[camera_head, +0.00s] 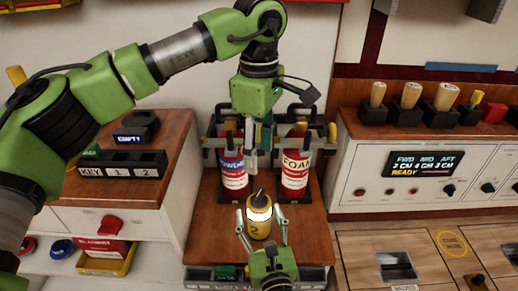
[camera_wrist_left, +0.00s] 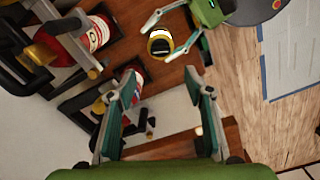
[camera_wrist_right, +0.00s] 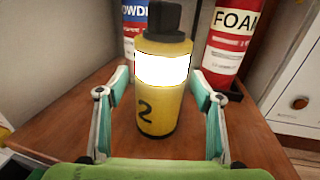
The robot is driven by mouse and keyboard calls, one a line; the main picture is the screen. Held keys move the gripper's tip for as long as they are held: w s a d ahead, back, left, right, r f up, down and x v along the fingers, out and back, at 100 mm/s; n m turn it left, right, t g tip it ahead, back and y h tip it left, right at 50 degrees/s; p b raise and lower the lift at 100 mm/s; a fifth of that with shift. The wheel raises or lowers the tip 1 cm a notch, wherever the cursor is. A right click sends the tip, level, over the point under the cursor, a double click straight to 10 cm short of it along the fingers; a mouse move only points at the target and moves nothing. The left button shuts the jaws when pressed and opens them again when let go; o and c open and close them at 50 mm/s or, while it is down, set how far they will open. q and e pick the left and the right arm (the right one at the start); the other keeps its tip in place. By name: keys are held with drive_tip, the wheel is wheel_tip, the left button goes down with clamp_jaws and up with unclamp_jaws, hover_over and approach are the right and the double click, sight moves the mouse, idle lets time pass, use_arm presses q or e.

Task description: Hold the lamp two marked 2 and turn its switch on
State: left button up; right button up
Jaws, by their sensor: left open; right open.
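Lamp two is a yellow cylinder (camera_head: 259,230) with a glowing white band, a dark top and a black "2". It stands upright on the brown wooden top, and shows large in the right wrist view (camera_wrist_right: 160,105) and from above in the left wrist view (camera_wrist_left: 159,43). My right gripper (camera_head: 261,222) is open with its fingers on either side of the lamp; I cannot tell whether they touch it. My left gripper (camera_head: 252,160) points down, open and empty, above and behind the lamp in the head view. No separate switch can be made out on the dark top.
Two red extinguishers, powder (camera_head: 232,170) and FOAM (camera_head: 296,172), stand in a rack close behind the lamp. A key box (camera_head: 120,163) is on the left cabinet. A control panel (camera_head: 425,165) with a row of wooden-handled levers is at right.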

drive_tip(key=shift+s, duration=0.1)
drive_tip(key=s, duration=0.3)
drive_tip(key=s+d, duration=0.1)
drive_tip(key=s, duration=0.3)
drive_tip(key=s+d, duration=0.1)
drive_tip(key=s, duration=0.3)
drive_tip(key=shift+s+d, duration=0.15)
drive_tip(key=shift+s, duration=0.2)
